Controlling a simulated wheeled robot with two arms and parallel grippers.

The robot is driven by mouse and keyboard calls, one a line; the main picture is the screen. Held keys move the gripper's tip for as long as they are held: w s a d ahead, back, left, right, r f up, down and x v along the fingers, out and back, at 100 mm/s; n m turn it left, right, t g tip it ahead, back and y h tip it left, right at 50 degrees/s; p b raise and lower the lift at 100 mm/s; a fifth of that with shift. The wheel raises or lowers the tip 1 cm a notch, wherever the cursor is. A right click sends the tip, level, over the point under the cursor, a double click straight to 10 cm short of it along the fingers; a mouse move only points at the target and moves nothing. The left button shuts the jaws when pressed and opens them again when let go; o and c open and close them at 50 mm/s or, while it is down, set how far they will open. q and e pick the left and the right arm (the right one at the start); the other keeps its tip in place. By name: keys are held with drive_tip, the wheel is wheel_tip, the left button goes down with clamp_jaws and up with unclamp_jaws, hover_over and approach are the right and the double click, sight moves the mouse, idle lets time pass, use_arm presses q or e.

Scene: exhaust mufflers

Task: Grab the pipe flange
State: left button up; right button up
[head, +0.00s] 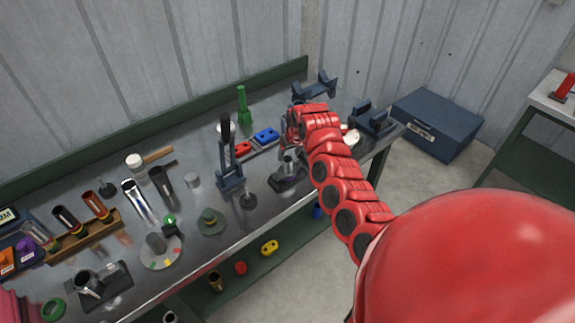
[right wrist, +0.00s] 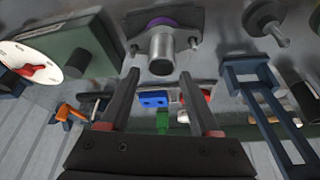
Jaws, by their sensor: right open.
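A pipe flange (head: 287,178), a dark flat plate with a short grey metal tube standing up from it, sits near the front edge of the bench. In the right wrist view the flange (right wrist: 161,47) is at the top middle, with a purple ring around the tube's base. My right gripper (head: 290,142) is just above and behind it in the head view. In the right wrist view the gripper (right wrist: 160,76) is open, its two fingers apart and the tube's end showing between them. I see no contact. My left gripper is not in view.
A dark blue clamp stand (head: 229,172) with a black handle stands left of the flange. A small dark disc with a stem (head: 248,200) is close by. Red and blue blocks (head: 266,135) lie behind. A blue-grey bracket (head: 372,120) is on the right.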

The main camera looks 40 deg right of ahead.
sight(287, 159)
drive_tip(key=p+x, duration=0.1)
drive_tip(key=x, duration=0.2)
drive_tip(key=shift+a+f, duration=0.2)
drive_tip(key=shift+w+d+f+p, duration=0.15)
drive_tip(key=shift+f+p, duration=0.15)
drive_tip(key=shift+f, duration=0.15)
clamp_jaws()
